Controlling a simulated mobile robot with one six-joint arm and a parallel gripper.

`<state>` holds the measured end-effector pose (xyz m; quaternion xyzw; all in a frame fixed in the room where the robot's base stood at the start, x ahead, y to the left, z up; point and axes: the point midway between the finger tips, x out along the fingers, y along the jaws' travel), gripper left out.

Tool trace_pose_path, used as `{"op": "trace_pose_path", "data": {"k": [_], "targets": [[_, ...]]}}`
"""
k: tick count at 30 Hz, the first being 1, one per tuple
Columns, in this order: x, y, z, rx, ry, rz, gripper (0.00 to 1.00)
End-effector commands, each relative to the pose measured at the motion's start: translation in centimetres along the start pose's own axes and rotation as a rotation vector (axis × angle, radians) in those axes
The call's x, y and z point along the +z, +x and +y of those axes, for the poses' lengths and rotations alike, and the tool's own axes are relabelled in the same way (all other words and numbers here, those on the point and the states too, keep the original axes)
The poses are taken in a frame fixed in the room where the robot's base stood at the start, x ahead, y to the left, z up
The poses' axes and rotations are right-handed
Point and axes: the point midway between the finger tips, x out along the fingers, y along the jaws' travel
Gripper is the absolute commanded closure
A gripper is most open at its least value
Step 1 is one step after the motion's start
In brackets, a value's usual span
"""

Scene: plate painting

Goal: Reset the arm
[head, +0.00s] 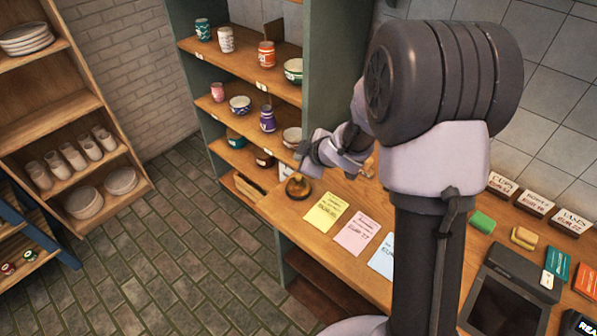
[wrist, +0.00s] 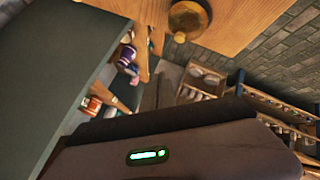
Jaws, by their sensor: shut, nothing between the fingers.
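My gripper (head: 310,156) shows in the head view at the left end of my arm, in front of the shelf unit's right side. It is small there and partly overlapped by my own arm links. It is shut and holds nothing. It is over the counter's far left end, close to a round brass bell (head: 298,187). The bell also shows at the top of the wrist view (wrist: 187,18). No fingertips show clearly in the wrist view.
A shelf unit (head: 305,60) with painted cups and bowls stands behind the counter (head: 290,207). Yellow (head: 325,212), pink (head: 357,233) and blue cards lie on the counter. A dark terminal (head: 508,300) sits at right. A rack (head: 75,125) with plain pottery stands at left. The floor between is clear.

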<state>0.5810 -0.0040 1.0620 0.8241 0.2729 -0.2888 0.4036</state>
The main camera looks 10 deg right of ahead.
Motion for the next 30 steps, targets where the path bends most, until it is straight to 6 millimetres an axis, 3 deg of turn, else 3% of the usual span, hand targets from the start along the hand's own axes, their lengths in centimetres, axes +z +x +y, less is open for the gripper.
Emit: {"op": "trace_pose_path", "data": {"k": [20, 23, 26, 27, 29, 30], "targets": [[0.1, -0.3, 0.2, 0.012, 0.014, -0.01, 1.0], [0.3, -3.9, 2.1, 0.104, 0.147, -0.087, 1.0], [1.3, -11.4, 2.0, 0.227, 0.457, -0.2, 1.0], [1.8, -14.6, 0.5, 0.253, 0.608, -0.233, 1.0], [2.3, -18.7, -3.0, 0.256, 0.831, -0.264, 1.0], [2.4, -20.8, -5.9, 0.235, 0.969, -0.274, 1.0]]}}
